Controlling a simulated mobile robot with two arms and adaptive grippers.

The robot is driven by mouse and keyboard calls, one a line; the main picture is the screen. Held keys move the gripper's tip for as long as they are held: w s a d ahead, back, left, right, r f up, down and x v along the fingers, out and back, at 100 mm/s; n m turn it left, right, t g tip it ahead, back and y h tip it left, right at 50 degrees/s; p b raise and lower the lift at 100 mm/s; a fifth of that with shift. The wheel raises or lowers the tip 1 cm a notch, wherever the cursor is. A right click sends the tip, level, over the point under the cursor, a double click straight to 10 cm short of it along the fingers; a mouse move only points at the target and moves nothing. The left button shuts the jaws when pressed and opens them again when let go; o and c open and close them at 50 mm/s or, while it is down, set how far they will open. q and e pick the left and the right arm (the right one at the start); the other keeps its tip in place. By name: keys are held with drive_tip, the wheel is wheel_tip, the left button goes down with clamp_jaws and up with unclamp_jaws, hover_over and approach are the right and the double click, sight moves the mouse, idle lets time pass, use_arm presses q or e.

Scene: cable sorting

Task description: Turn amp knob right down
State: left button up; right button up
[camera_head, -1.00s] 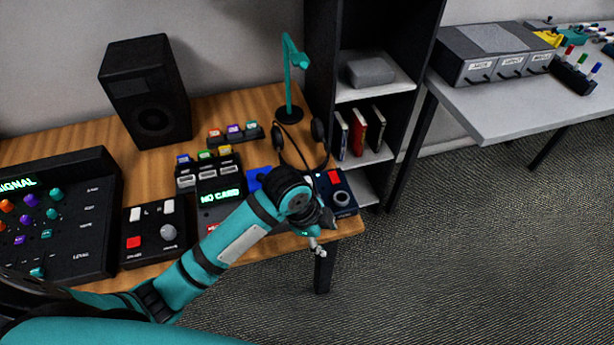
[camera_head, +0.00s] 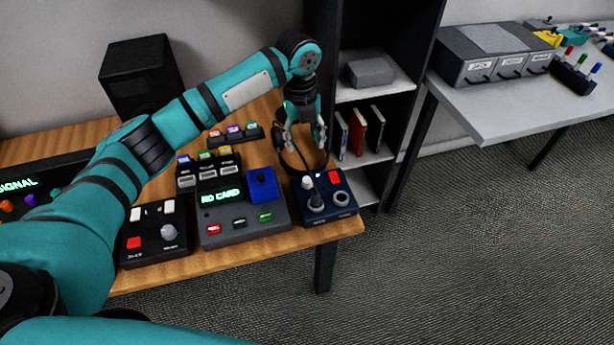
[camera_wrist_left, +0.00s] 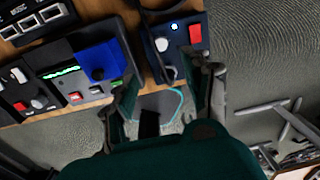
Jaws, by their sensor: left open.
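The amp appears to be the dark blue box (camera_head: 325,215) at the right front of the wooden desk. My left gripper (camera_head: 305,142) is open and empty, pointing down above and behind the amp, apart from the knobs. In the left wrist view the amp (camera_wrist_left: 182,58) shows at the top, partly behind the spread fingers (camera_wrist_left: 163,103). My right gripper is not in view.
A grey box with a "NO CARD" display (camera_head: 222,195) and blue block (camera_head: 262,185) stands left of the amp. A black switch box (camera_head: 150,215) stands further left. Headphones (camera_head: 290,165) lie behind the amp, partly hidden. A dark shelf (camera_head: 395,85) rises behind right.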

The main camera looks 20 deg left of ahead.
sight(307, 180)
use_arm(q)
drive_tip(key=f, duration=0.9)
drive_tip(key=f+p, duration=0.1)
drive_tip(key=f, duration=0.3)
drive_tip(key=shift+w+d+f, duration=0.2)
drive_tip(key=shift+d+f, duration=0.05)
drive_tip(key=shift+f, duration=0.7)
drive_tip(key=shift+c, duration=0.4)
clamp_jaws()
